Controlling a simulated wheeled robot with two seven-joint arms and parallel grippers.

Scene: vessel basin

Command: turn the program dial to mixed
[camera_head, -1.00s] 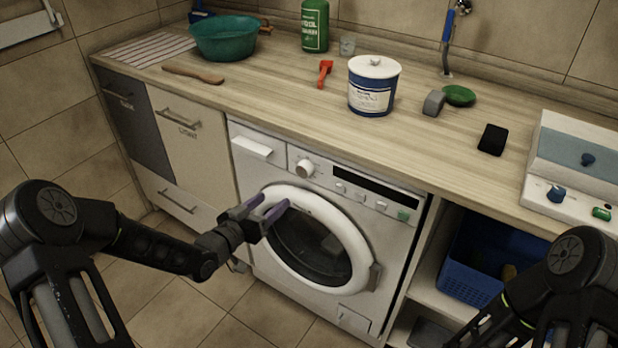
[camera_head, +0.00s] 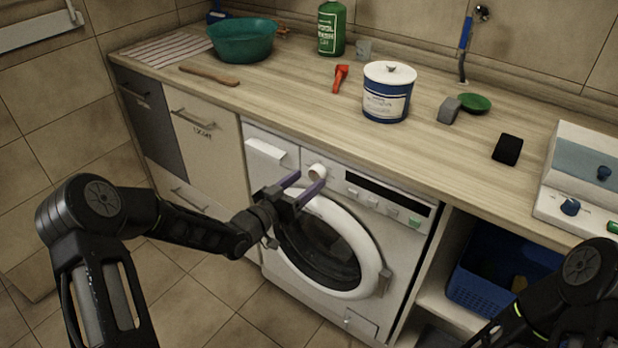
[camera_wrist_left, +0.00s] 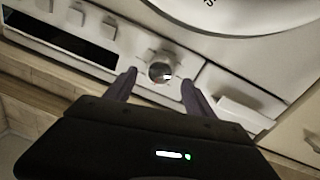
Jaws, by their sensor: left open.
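The program dial (camera_head: 317,172) is a round white knob on the upper front panel of the white washing machine (camera_head: 262,222), between the detergent drawer and the dark display. My left gripper (camera_head: 308,181) is open, its purple fingers pointing up at the dial from just below and in front. In the left wrist view the dial (camera_wrist_left: 160,71) sits between the two fingertips (camera_wrist_left: 157,78), with a gap on each side. I cannot read any program marks around it. My right arm shows at the lower right, but its gripper is out of view.
The round door (camera_head: 370,262) of the machine lies just below the left gripper. The detergent drawer (camera_head: 266,151) is left of the dial; small buttons (camera_head: 371,201) are to its right. The wooden worktop (camera_head: 300,115) overhangs above, with a blue-and-white tub (camera_head: 386,103) on it.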

